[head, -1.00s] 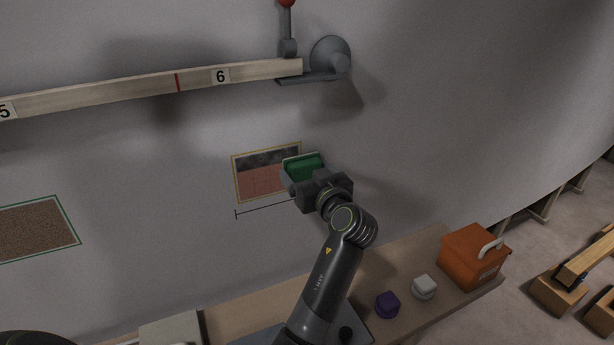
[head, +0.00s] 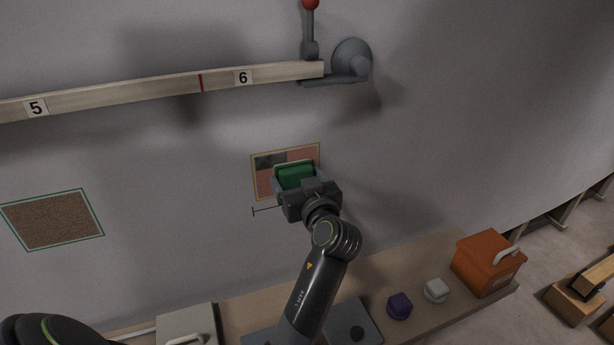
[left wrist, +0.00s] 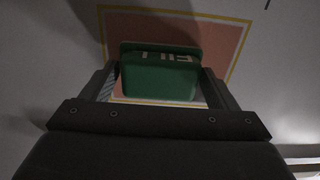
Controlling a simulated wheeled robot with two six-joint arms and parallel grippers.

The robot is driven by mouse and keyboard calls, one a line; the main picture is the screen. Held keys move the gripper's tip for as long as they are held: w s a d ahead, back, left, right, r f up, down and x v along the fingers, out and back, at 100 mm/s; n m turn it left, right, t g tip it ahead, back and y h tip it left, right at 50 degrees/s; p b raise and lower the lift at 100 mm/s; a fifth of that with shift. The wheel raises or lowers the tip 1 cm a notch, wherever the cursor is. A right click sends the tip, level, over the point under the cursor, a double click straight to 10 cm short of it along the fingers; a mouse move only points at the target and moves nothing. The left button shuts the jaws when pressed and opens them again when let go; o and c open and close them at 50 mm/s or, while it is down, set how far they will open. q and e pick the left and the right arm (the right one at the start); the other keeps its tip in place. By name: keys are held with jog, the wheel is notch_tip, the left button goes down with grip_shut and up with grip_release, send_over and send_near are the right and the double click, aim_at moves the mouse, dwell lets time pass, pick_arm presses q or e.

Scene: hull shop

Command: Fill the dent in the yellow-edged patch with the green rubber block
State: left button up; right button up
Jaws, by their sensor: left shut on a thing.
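The yellow-edged patch (head: 262,184) is on the pale curved wall, below the plank. It is pinkish with a dark grey area at its upper left. It also shows in the left wrist view (left wrist: 226,45), pinkish inside a yellow border. My left gripper (head: 296,182) is shut on the green rubber block (head: 295,174), in front of the patch's middle and right part. In the left wrist view the block (left wrist: 160,78) sits between both fingers and bears pale marks. I cannot tell whether it touches the wall. No dent can be made out; the block hides part of the patch. My right gripper is not in view.
A green-edged brown patch (head: 52,220) is on the wall at left. A numbered plank (head: 150,93) runs above, held by a grey clamp (head: 350,62). Below, a bench (head: 420,262) bears a purple block (head: 399,306), a pale block (head: 436,290) and an orange box (head: 487,265).

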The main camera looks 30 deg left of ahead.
aim_at(313, 171)
pick_arm(q)
jog(key=shift+s+a+p, duration=0.75)
jog(key=shift+s+a, duration=0.7)
jog(key=shift+s, duration=0.2)
jog(key=shift+s+a+p, duration=0.7)
jog(key=shift+s+a, duration=0.7)
jog(key=shift+s, duration=0.25)
jog(key=shift+w+r+p, duration=0.1)
jog(key=shift+r+p, duration=0.65)
jog(key=shift+r, duration=0.25)
jog(key=shift+w+d, duration=0.3)
jog(key=shift+w+d+b, duration=0.55)
jog(key=shift+w+d, duration=0.2)
jog(key=shift+w, duration=0.15)
jog(key=shift+w+d+f+b, duration=0.1)
jog(key=shift+w+d+b, duration=0.6)
jog(key=shift+w, duration=0.1)
jog(key=shift+w+d+b, duration=0.6)
jog(key=shift+w+d, duration=0.35)
jog(key=shift+w, duration=0.1)
jog(key=shift+w+d+b, duration=0.85)
jog(key=shift+w+d, duration=0.4)
jog(key=shift+w, duration=0.25)
jog(key=shift+w+d+b, duration=0.55)
jog(key=shift+w, duration=0.15)
jog(key=shift+w+d, duration=0.35)
jog(key=o, duration=0.3)
jog(key=c, duration=0.3)
